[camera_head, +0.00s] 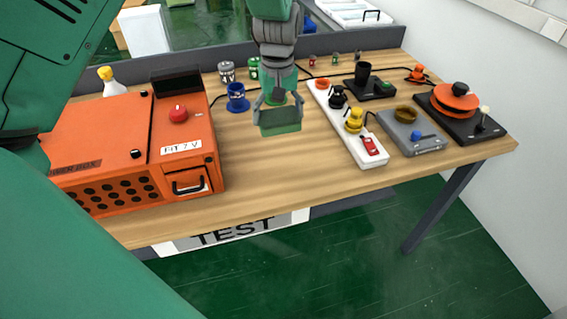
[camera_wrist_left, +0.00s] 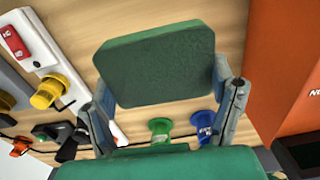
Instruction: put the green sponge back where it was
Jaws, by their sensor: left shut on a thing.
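The green sponge (camera_head: 281,122) is a flat green block held between the two fingers of my left gripper (camera_head: 279,103). The gripper points down over the middle of the wooden table (camera_head: 310,165). In the left wrist view the sponge (camera_wrist_left: 155,68) fills the upper middle, with a finger at each side edge. The wood shows around it. I cannot tell exactly how far the sponge is above the tabletop. My right gripper is not in view.
An orange box (camera_head: 110,140) stands left of the sponge. A blue cup-like item (camera_head: 237,100) and a green one (camera_head: 254,68) stand behind it. A white power strip (camera_head: 345,125) with plugs lies to the right, beside a grey device (camera_head: 410,135). The table front is clear.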

